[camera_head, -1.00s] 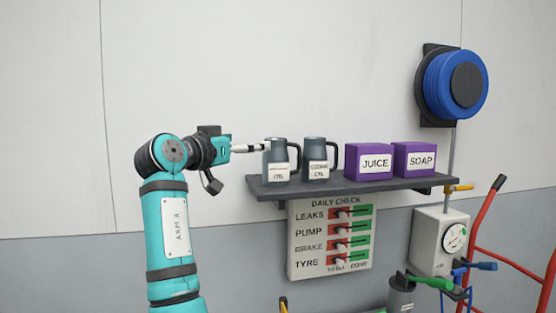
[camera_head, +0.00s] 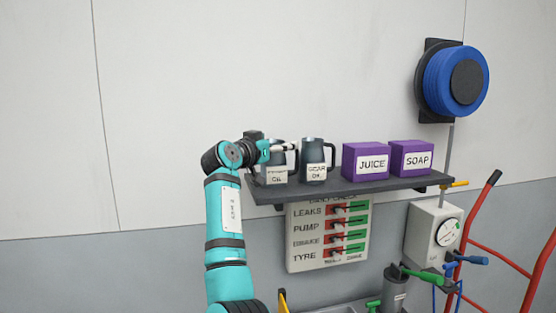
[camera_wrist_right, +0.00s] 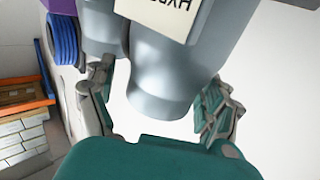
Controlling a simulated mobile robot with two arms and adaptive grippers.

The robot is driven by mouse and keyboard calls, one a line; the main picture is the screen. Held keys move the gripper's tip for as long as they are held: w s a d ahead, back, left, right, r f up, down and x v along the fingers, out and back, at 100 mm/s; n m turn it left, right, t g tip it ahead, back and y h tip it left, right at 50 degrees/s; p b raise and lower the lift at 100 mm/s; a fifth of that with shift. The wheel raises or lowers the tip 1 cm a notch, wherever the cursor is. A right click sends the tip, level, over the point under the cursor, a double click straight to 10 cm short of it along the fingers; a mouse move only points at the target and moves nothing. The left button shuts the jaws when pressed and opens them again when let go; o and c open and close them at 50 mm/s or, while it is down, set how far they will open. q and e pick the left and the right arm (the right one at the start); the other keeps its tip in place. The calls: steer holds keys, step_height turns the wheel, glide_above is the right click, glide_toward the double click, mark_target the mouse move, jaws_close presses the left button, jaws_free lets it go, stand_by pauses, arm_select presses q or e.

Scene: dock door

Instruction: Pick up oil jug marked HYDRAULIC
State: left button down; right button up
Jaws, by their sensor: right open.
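The oil jug marked HYDRAULIC (camera_head: 277,176) is the left grey jug on the shelf, upright, with its label facing out. In the right wrist view the jug (camera_wrist_right: 165,80) fills the middle, and its upside-down label shows only the start of the word. My right gripper (camera_head: 284,147) is at the jug's upper part and hides some of it in the head view. In the wrist view its fingers are open, one on each side of the jug, not clearly touching. My left gripper is not in view.
A similar jug marked GEAR OIL (camera_head: 313,162) stands close on the right. Purple boxes marked JUICE (camera_head: 365,161) and SOAP (camera_head: 411,157) stand further right on the dark shelf (camera_head: 350,188). A check board (camera_head: 328,237) hangs below, and a blue hose reel (camera_head: 455,80) is at upper right.

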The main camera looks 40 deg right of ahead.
steer(key=shift+a, duration=0.15)
steer(key=c, duration=0.3)
jaws_close()
steer(key=shift+r, duration=0.2)
